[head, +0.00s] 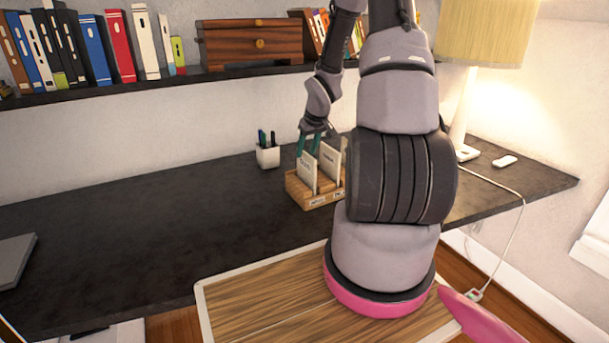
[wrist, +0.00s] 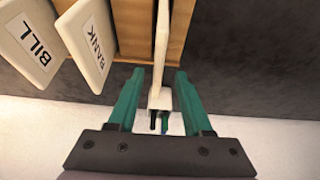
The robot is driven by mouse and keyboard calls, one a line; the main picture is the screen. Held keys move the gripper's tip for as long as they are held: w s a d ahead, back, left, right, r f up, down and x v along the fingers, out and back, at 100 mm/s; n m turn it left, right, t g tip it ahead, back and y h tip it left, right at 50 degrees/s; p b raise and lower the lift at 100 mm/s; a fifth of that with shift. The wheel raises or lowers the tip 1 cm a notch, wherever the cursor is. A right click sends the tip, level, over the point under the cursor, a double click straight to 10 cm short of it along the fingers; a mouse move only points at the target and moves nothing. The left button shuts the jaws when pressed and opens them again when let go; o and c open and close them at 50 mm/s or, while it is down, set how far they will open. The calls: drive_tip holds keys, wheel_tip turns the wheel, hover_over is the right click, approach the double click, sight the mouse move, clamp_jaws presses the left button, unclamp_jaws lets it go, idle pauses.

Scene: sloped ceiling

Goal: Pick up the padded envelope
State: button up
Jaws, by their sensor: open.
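The padded envelope, seen as the leftmost pale upright item (head: 307,176), stands in a wooden desk organizer (head: 320,199). Its label is too small to read for certain. In the wrist view it shows nearly edge-on as a narrow pale strip (wrist: 161,40). My gripper (head: 308,148) is open, with one teal finger on each side of it. In the wrist view the strip runs between the two fingertips (wrist: 160,74), with visible gaps on both sides. Whether any finger touches it lower down cannot be told.
Beside it in the organizer stand the BANK (wrist: 88,40) and BILL (wrist: 30,38) items. A white pen cup (head: 268,157) stands behind to the left. A shelf (head: 150,82) with books and a wooden box overhangs the back.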

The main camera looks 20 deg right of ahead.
sight(305, 163)
drive_tip(key=shift+s+x, duration=0.15)
drive_tip(key=shift+x, duration=1.4)
drive_tip(key=shift+s+x, duration=0.1)
drive_tip(key=shift+x, duration=1.45)
drive_tip(key=shift+d+f, duration=0.15)
drive_tip(key=shift+f, duration=0.15)
clamp_jaws()
